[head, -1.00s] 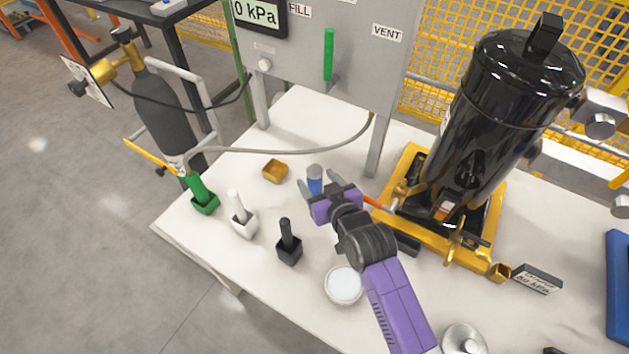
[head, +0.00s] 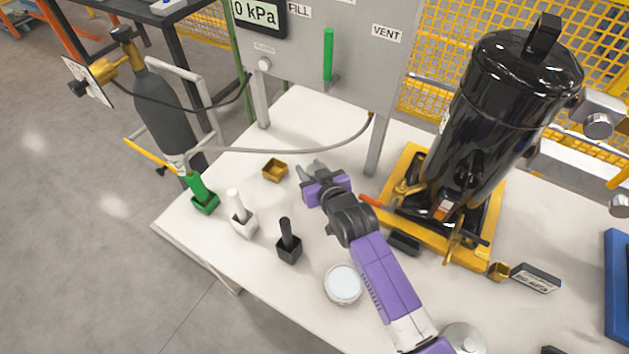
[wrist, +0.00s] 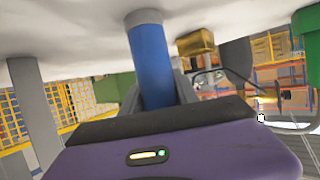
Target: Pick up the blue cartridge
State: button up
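The blue cartridge (wrist: 151,75) has a blue body and a grey end. In the wrist view, which looks upside down, its grey end is toward the white table and its other end is hidden behind my gripper's purple body. My gripper (head: 312,169) is low over the table. In the wrist view, a grey finger lies close against the right side of the cartridge and a sliver of the other shows at its left. The fingers look shut on it. In the head view, my gripper hides the blue body. I cannot tell whether the cartridge is clear of the table.
A small yellow tray (head: 275,170) sits just left of my gripper. Green (head: 203,195), white (head: 241,217) and black (head: 288,242) upright handles stand nearer the left edge. A round white-topped dish (head: 343,284) is in front. The black compressor cylinder (head: 500,110) stands right, and a panel post (head: 378,145) behind.

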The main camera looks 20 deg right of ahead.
grip_shut()
jog(key=shift+r, duration=0.15)
